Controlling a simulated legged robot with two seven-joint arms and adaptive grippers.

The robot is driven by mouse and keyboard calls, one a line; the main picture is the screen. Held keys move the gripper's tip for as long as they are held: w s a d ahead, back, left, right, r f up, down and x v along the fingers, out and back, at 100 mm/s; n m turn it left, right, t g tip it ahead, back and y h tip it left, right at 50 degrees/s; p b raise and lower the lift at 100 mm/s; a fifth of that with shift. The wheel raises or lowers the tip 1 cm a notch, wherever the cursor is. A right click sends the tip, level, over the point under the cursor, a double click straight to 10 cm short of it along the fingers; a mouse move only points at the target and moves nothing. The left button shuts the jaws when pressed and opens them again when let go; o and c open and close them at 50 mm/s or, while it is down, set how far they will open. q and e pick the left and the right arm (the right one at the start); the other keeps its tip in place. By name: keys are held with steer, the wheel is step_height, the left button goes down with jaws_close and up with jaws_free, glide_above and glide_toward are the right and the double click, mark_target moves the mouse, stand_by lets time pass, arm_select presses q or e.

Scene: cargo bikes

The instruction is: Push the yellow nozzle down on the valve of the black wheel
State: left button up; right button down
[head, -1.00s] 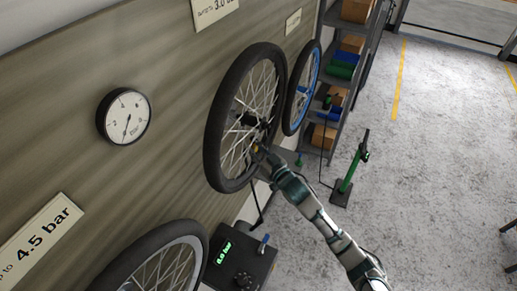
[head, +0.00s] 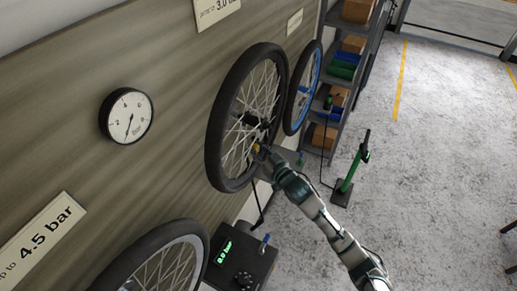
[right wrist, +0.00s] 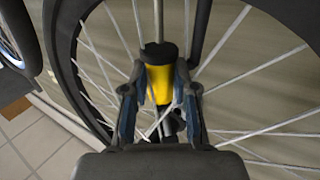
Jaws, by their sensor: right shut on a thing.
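The black wheel (head: 215,128) hangs at the wooden wall in the middle of the head view, and its black tyre and pale spokes also show in the right wrist view (right wrist: 62,60). My right gripper (head: 260,150) is among the lower spokes of this wheel. In the right wrist view my right gripper (right wrist: 158,92) is shut on the yellow nozzle (right wrist: 160,84), with one finger on each side. The nozzle has a black collar and points along a pale rod. I cannot tell whether it touches the valve. My left gripper is not in view.
A blue-rimmed wheel (head: 291,100) hangs just behind. A grey-rimmed wheel (head: 140,262) is at lower left. A pump box with a green display (head: 240,262) stands below. A green floor pump (head: 350,180) stands on the open floor at right. A round gauge (head: 126,116) is on the wall.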

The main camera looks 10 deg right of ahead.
steer(key=shift+w+a+f, duration=0.1)
steer(key=shift+a+f, duration=0.05)
steer(key=shift+a, duration=0.05)
steer(key=shift+f, duration=0.45)
stand_by(0.8)
steer(key=c, duration=0.7)
jaws_free()
steer(key=shift+v, duration=5.1)
